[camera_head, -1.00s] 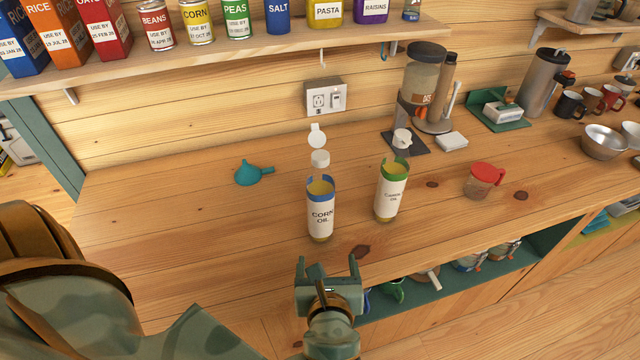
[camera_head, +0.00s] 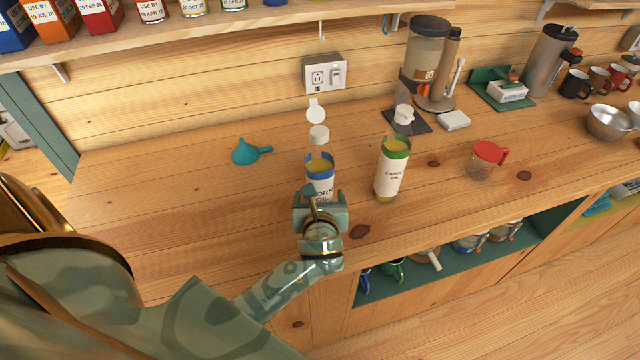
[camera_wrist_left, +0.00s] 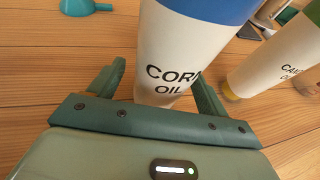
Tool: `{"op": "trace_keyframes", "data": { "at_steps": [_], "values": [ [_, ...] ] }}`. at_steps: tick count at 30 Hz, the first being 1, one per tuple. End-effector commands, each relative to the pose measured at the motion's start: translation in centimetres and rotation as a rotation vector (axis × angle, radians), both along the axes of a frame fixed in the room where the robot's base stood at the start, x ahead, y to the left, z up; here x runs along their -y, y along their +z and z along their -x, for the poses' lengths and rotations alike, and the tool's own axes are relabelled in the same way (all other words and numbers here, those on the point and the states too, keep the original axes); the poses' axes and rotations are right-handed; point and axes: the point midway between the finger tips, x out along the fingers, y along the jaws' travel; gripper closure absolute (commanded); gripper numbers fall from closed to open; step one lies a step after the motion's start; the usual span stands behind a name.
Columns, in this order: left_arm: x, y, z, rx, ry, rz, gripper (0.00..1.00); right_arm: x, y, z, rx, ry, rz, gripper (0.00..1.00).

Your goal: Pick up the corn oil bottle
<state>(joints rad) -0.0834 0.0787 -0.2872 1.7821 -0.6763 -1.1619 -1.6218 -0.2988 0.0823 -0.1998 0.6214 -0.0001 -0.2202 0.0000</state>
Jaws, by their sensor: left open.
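The corn oil bottle (camera_head: 320,174) stands upright on the wooden counter, with a white label, a blue band and an open white flip cap. My left gripper (camera_head: 320,200) is open in front of it and hides its lower part in the head view. In the left wrist view, the corn oil bottle (camera_wrist_left: 178,50) stands between the two green fingers of the left gripper (camera_wrist_left: 158,88). I cannot tell whether either finger touches it. My right gripper is not in view.
A similar bottle with a green band (camera_head: 391,168) stands close on the right, also in the left wrist view (camera_wrist_left: 275,62). A teal funnel (camera_head: 250,151) lies to the left.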

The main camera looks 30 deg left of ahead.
Motion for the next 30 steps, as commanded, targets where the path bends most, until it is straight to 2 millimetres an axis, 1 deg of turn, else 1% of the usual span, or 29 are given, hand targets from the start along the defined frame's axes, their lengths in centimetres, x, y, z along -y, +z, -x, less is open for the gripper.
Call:
{"op": "trace_keyframes", "data": {
  "at_steps": [1, 3, 11, 12, 14, 15, 18, 26, 30],
  "values": [
    [-0.3, -0.5, -0.6, -0.001, -0.001, 0.000, 0.23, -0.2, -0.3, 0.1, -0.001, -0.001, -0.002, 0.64],
    [-0.7, -0.7, -1.2, 0.000, -0.002, 0.000, 0.23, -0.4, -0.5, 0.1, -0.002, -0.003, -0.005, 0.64],
    [-0.8, -0.8, -1.4, -0.002, -0.002, 0.001, 0.23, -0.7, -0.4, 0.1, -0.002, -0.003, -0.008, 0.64],
    [-0.8, -0.8, -1.4, -0.002, -0.002, 0.001, 0.34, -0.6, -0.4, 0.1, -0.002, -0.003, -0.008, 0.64],
    [-0.8, -0.8, -1.4, -0.002, -0.002, 0.001, 0.50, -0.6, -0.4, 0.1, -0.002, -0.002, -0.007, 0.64],
    [-0.8, -0.8, -1.4, -0.002, -0.002, 0.001, 0.62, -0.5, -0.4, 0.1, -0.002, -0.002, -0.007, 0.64],
    [-0.8, -0.8, -1.4, -0.002, -0.002, 0.001, 0.87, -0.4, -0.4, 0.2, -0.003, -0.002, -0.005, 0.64],
    [-0.8, -0.5, -1.4, 0.001, -0.003, 0.000, 0.87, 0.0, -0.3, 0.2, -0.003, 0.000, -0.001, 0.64],
    [-0.8, 0.5, -1.5, 0.003, -0.002, 0.001, 0.87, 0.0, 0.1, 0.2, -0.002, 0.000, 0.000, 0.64]
  ]
}}
